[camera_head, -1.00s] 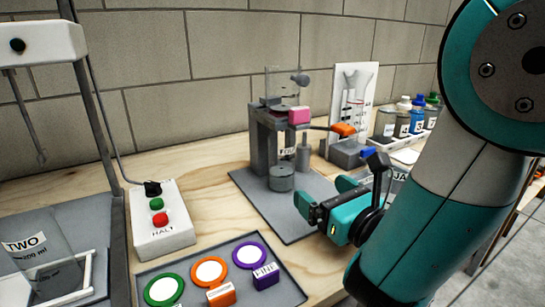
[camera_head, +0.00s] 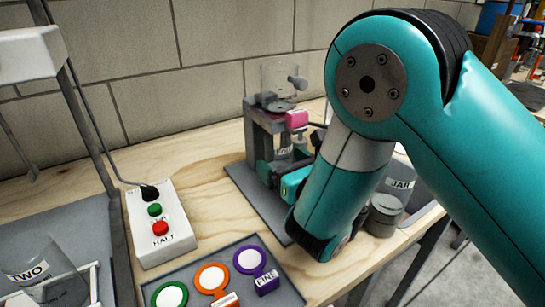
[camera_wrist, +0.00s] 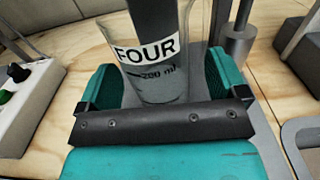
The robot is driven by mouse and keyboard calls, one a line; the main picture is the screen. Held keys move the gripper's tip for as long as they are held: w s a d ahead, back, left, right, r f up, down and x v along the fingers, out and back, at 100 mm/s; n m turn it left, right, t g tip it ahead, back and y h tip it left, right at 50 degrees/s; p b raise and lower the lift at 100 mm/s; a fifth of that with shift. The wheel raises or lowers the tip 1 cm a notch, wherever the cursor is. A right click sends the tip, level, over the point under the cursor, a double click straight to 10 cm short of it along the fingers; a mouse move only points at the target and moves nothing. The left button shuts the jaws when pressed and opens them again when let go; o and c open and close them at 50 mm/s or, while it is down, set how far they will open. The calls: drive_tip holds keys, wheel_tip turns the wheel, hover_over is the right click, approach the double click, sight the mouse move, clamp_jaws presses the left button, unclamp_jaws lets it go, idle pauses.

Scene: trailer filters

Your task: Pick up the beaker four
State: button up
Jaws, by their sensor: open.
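Beaker four (camera_wrist: 162,88) is clear glass with a white FOUR label and a 200 ml mark. In the wrist view it stands between the two teal fingers of my gripper (camera_wrist: 165,80), which are open on either side of it. I cannot tell whether either finger touches the glass. In the head view a small part of beaker four (camera_head: 284,152) shows within the grey stand (camera_head: 257,140), and my gripper (camera_head: 281,174) reaches in at its front. My arm hides much of the stand's right side.
A control box (camera_head: 177,243) with green and red buttons sits left of the stand. A tray (camera_head: 205,255) with coloured rings lies in front. Beaker TWO (camera_head: 40,270) is at the far left.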

drive_tip(key=c, duration=1.1)
drive_tip(key=shift+r, duration=0.15)
